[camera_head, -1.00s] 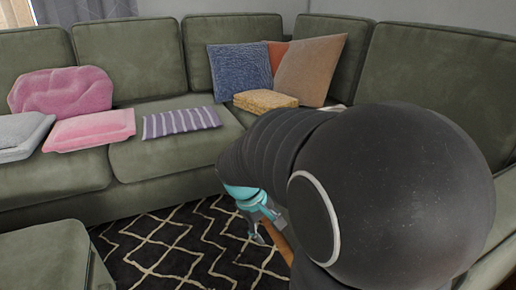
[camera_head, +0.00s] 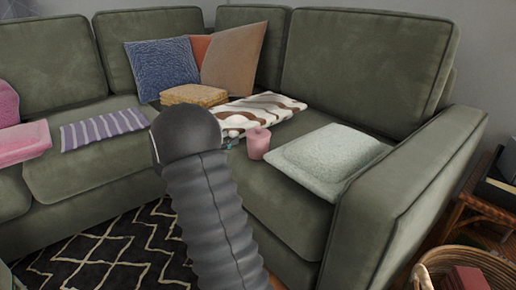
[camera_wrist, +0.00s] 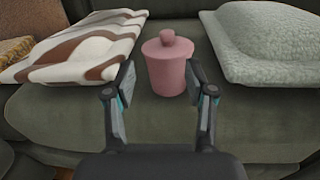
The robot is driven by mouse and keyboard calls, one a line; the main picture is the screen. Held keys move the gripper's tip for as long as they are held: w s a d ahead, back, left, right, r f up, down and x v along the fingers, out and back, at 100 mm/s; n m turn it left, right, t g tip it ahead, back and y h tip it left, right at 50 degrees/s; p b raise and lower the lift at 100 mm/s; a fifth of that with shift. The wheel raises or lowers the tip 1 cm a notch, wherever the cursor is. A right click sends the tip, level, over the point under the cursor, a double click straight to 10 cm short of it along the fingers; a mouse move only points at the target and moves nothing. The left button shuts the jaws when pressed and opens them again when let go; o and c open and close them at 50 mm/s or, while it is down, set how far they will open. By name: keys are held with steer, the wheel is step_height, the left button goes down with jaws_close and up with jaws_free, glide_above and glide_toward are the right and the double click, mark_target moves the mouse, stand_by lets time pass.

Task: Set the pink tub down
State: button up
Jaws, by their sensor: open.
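The pink tub (camera_head: 259,144), a small lidded pot with a round knob, stands upright on the green sofa seat (camera_head: 240,184). In the wrist view the tub (camera_wrist: 167,66) is just beyond and partly between my fingertips. My gripper (camera_wrist: 160,84) is open, with one finger on each side of the tub's near face. I cannot tell whether either finger touches it. In the head view my gripper (camera_head: 229,145) is mostly hidden behind my arm, with only a bit of teal showing left of the tub.
Bare seat shows in front of the tub. The sofa arm (camera_head: 400,200) and a wicker basket (camera_head: 470,262) are farther right.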

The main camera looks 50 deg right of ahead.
mark_target(256, 129)
steer(key=d, duration=0.4)
steer(key=s+d, duration=0.1)
steer(key=d, duration=0.3)
steer(key=d+b, duration=0.1)
steer(key=d, duration=0.4)
steer(key=shift+s+f, duration=0.2)
steer(key=shift+f, duration=0.05)
steer(key=shift+d, duration=0.45)
steer(key=shift+r, duration=0.1)
jaws_close()
